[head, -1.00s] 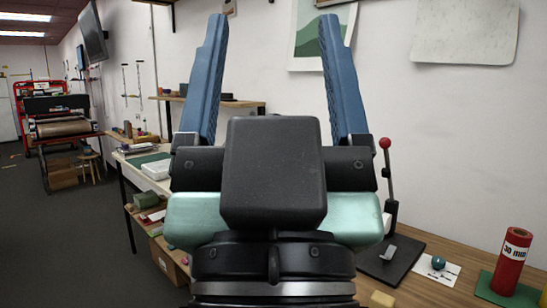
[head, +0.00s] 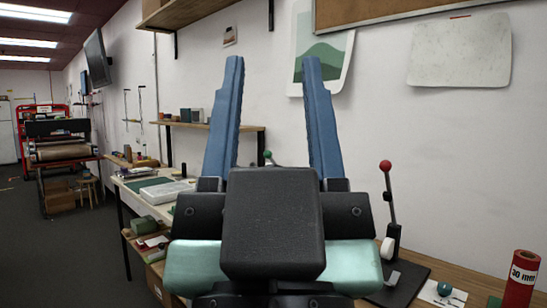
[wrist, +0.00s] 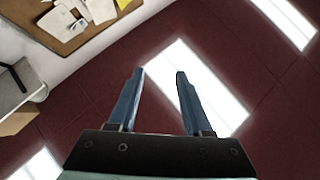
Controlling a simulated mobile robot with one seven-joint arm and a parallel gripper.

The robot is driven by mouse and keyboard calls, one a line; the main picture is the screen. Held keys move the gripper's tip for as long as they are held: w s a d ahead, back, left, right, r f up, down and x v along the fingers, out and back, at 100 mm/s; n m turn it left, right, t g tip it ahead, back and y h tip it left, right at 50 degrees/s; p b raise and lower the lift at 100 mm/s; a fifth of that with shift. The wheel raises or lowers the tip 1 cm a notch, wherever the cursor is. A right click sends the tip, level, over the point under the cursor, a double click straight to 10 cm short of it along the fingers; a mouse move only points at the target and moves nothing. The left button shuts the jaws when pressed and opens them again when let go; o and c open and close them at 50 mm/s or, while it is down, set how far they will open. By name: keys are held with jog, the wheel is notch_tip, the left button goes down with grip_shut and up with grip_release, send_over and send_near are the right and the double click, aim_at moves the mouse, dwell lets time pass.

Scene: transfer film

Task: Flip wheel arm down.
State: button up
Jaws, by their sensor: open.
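My gripper (head: 273,60) is open and empty. Its two blue fingers point upward in the middle of the head view, with the wall behind them. In the wrist view my gripper (wrist: 159,73) has only the ceiling between its fingers. To its right, a lever arm with a red ball (head: 386,166) stands nearly upright on a black base plate (head: 405,283) on the bench. A white wheel-like part (head: 388,248) sits low beside it. A green ball (head: 267,155) shows between the fingers, farther back; what bears it is mostly hidden by my gripper. Which of these is the wheel arm, I cannot tell for sure.
A red roll marked 30 mm (head: 522,276) and a small teal ball (head: 444,289) are on the wooden bench at right. A shelf (head: 215,126) and a cluttered table (head: 150,183) are at left. A wall shelf (head: 195,14) and a cork board (head: 385,12) hang above.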

notch_tip(320, 180, up, 6)
jog(key=p, duration=0.5)
grip_shut()
notch_tip(320, 180, up, 6)
jog(key=p, duration=0.6)
